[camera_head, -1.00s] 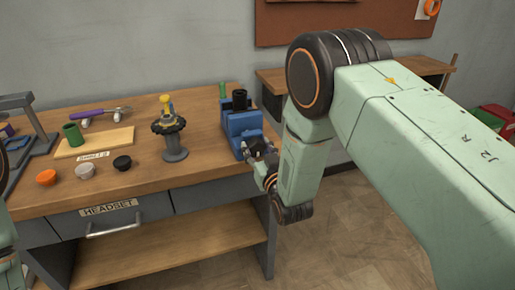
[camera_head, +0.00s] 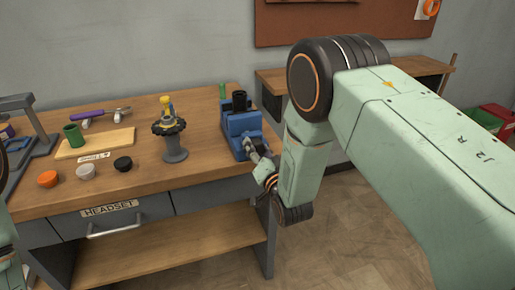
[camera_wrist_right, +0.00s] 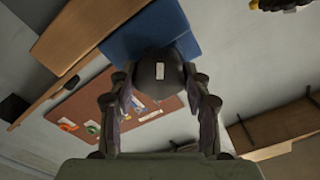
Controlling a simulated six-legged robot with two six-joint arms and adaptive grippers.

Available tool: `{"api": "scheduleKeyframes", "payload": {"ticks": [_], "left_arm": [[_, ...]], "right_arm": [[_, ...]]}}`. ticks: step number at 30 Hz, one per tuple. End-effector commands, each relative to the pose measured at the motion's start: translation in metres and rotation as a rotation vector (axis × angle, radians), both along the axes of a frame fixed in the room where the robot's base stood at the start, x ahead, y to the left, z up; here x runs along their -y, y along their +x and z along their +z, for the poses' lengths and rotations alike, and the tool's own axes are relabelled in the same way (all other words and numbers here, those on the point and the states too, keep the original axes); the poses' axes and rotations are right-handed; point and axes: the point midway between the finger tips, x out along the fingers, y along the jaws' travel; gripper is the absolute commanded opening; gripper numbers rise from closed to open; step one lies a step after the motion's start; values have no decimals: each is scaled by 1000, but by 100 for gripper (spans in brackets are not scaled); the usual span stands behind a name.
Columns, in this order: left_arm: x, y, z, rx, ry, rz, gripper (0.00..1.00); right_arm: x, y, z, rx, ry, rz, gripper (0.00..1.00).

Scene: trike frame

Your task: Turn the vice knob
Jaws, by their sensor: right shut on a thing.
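The blue vice (camera_head: 240,126) stands at the right end of the workbench, with a black cylindrical part on top. My right gripper (camera_head: 256,152) is at the vice's near side, reaching in from the right. In the right wrist view, its two fingers lie on either side of a dark round knob (camera_wrist_right: 159,72) with a small pale mark, and it is shut on this knob. The blue vice body (camera_wrist_right: 150,30) shows behind the knob. In the head view my gripper hides the knob. My left gripper is not in view.
On the workbench (camera_head: 205,171) a grey stand with a dark wheel (camera_head: 173,140) is left of the vice. Orange, grey and black caps (camera_head: 123,163) lie near the front edge. A green cylinder (camera_head: 74,135) stands on a board.

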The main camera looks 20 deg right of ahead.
Motion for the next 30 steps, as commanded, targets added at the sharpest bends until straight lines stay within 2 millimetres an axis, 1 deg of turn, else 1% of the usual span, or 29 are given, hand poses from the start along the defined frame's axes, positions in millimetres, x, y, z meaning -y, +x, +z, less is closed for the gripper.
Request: {"api": "scheduleKeyframes", "payload": {"ticks": [18,24,30], "left_arm": [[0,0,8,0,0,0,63],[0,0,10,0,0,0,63],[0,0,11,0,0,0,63]], "right_arm": [[2,-1,-3,-23,581,-1,17],[2,-1,-3,-28,740,-2,17],[2,-1,-4,-33,858,-1,17]]}}
